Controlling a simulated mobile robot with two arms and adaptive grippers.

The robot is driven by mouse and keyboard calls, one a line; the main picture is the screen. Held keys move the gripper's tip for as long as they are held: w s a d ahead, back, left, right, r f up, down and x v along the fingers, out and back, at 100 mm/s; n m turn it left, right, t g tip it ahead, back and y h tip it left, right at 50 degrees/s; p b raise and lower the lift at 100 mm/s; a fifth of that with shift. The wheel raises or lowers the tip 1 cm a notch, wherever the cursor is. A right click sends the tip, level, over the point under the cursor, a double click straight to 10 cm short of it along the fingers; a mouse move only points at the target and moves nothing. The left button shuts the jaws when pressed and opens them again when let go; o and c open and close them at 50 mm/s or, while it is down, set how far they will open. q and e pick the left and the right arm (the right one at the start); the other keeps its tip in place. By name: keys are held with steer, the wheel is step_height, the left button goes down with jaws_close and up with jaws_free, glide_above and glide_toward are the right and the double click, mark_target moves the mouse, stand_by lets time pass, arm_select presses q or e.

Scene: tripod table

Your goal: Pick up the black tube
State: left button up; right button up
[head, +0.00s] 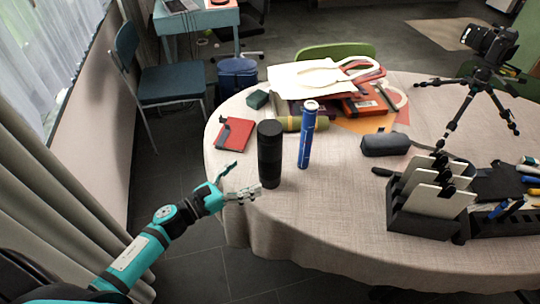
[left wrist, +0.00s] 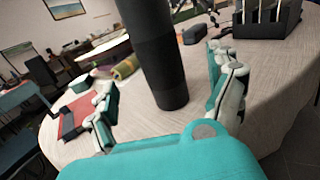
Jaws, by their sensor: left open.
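The black tube (head: 269,154) stands upright on the round table near its left edge. In the left wrist view the black tube (left wrist: 157,60) rises ahead of the gripper, between the lines of the two fingers, with its top cut off by the frame. My left gripper (head: 237,182) is open and empty, just left of the tube's lower part. In the left wrist view its fingers (left wrist: 168,98) are spread wide on both sides. I cannot tell whether a finger touches the tube. My right gripper is not in view.
A blue tube (head: 307,136) stands close to the right of the black tube. A red notebook (head: 234,134) lies behind left. A dark pouch (head: 386,144), a black organizer (head: 428,219) and a camera tripod (head: 470,95) stand further right. The table's front (head: 310,225) is clear.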

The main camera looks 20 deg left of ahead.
mark_target(261, 166)
arm_select(q)
steer(key=x, duration=0.4)
steer(key=shift+w+d+p, duration=0.1)
steer(key=shift+w+p, duration=0.15)
steer(key=shift+p, duration=0.15)
steer(key=shift+w+d+r, duration=0.1)
steer(key=shift+w+d, duration=0.05)
steer(key=shift+w, duration=0.05)
steer(key=p+x, duration=0.2)
steer(key=x, duration=0.2)
steer(key=shift+w+d+r, duration=0.1)
steer(key=shift+w+r, duration=0.05)
steer(key=shift+w, duration=0.2)
steer(key=shift+r, duration=0.1)
steer(key=c, duration=1.5)
